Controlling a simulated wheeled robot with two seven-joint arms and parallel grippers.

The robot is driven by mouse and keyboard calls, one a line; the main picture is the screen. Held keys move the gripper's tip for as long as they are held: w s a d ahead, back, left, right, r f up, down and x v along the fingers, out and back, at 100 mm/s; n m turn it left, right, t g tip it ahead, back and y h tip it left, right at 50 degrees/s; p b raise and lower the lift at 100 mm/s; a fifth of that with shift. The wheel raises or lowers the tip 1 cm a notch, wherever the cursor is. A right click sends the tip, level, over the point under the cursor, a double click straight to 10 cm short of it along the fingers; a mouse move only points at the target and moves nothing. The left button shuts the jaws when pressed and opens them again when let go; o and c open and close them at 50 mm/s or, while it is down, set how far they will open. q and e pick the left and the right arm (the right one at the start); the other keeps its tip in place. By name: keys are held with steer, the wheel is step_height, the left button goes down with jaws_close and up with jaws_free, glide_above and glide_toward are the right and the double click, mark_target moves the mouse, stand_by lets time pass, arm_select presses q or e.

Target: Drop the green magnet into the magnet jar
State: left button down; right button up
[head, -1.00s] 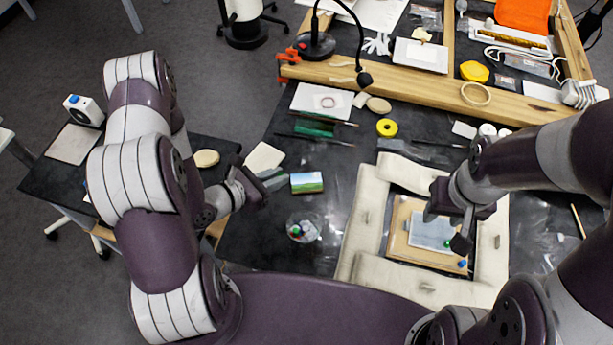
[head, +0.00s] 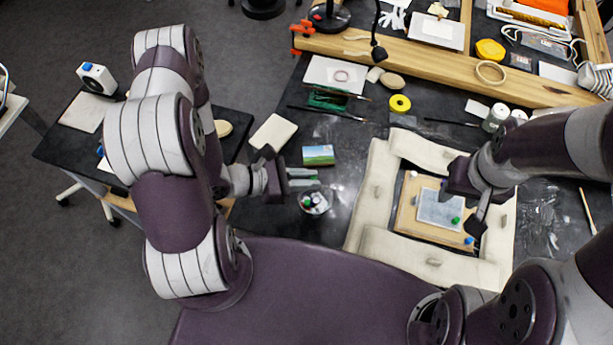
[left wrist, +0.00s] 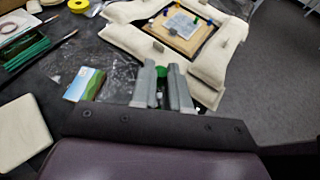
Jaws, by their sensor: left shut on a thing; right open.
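My left gripper (head: 318,178) has its fingers close together, and in the left wrist view (left wrist: 163,72) they are shut on a small green magnet (left wrist: 161,76), mostly hidden between them. The magnet jar (head: 315,203), a small round clear vessel with coloured bits inside, stands on the dark table just below the left fingertips in the head view. I cannot tell the height of the fingers over it. My right gripper (head: 478,215) is open, over the right part of the padded panel. Another green magnet (head: 456,220) sits on the grey sheet there.
Pale cushions (head: 378,195) frame the wooden panel (head: 407,215), which also bears blue magnets. A small landscape picture (head: 318,155) lies behind the jar. A yellow tape roll (head: 400,103), brushes and a wooden beam (head: 430,65) are farther back. Clear film lies right of the cushions.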

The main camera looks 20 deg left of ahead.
arm_select(q)
steer(key=shift+r, duration=0.1)
steer(key=c, duration=1)
jaws_free()
steer(key=shift+c, duration=0.2)
steer(key=b+v, duration=0.1)
steer(key=v, duration=1.1)
steer(key=shift+a+r, duration=0.2)
steer(key=shift+a, duration=0.05)
steer(key=shift+s, duration=0.15)
